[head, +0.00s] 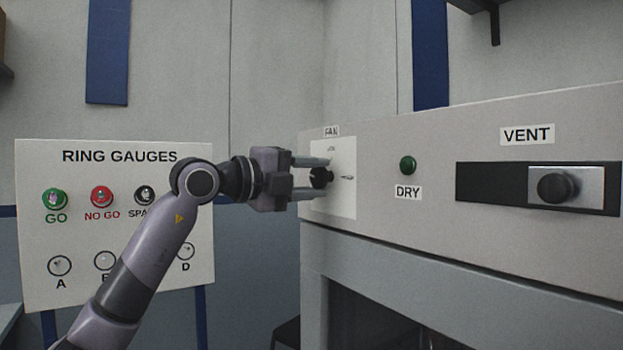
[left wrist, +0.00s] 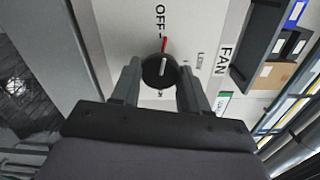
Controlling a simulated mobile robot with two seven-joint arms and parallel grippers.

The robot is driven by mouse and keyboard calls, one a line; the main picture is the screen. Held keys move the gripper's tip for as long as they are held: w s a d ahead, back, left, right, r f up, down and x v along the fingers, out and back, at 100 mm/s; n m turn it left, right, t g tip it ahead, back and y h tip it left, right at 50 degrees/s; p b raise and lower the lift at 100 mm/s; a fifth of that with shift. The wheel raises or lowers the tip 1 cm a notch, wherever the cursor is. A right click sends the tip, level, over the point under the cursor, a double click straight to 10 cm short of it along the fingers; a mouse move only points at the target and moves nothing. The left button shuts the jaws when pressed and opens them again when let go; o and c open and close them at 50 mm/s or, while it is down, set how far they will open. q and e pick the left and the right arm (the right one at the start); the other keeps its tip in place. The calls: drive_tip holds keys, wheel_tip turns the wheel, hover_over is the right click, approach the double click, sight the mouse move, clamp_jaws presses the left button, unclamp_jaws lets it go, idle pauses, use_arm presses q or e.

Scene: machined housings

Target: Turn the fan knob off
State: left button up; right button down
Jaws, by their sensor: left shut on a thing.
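The black round fan knob (head: 321,178) sits on a white plate (head: 345,205) under the FAN label, at the left end of the grey panel. My left gripper (head: 312,177) reaches it from the left, with one finger above and one below, shut on the knob. In the left wrist view the knob (left wrist: 159,72) lies between the fingertips of the left gripper (left wrist: 160,84). A white line crosses its face, and a red mark points up toward the word OFF (left wrist: 160,15). Small lettering beside the knob is hard to read. My right gripper is not in view.
Right of the fan plate are a green DRY button (head: 408,165) and a VENT slider with a black knob (head: 556,188). A RING GAUGES board (head: 115,230) stands behind my left arm. Below the panel is a dark opening (head: 370,320).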

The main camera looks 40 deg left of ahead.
use_arm(q)
drive_tip(key=shift+n, duration=1)
drive_tip(key=o, duration=1)
drive_tip(key=shift+o, duration=0.2)
drive_tip(key=b+v, duration=0.2)
drive_tip(key=v, duration=0.5)
drive_tip(key=shift+s, duration=0.1)
